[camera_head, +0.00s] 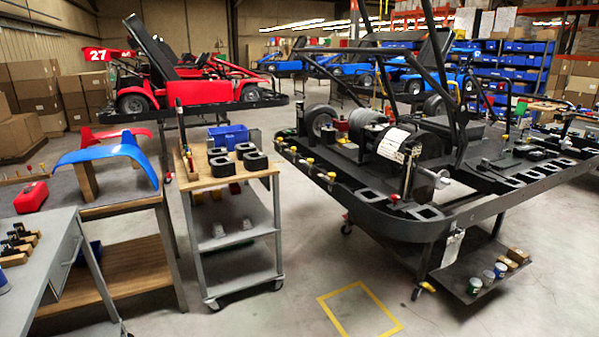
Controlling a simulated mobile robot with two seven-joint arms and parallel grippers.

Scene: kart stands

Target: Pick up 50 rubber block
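Several black blocks that look like rubber sit on the wooden top of a wheeled cart (204,181). One black block (255,160) is at the cart's front right, and another (222,167) is to its left. Two more sit just behind them. No number or label is readable on any of them, so I cannot tell which is the 50 rubber block. Neither of my grippers is in view.
A blue bin (229,136) stands behind the blocks. A black kart frame (470,212) on a wheeled stand fills the right. A grey table (45,258) and blue fender (108,153) are left. Floor around the yellow taped outline (340,325) is clear.

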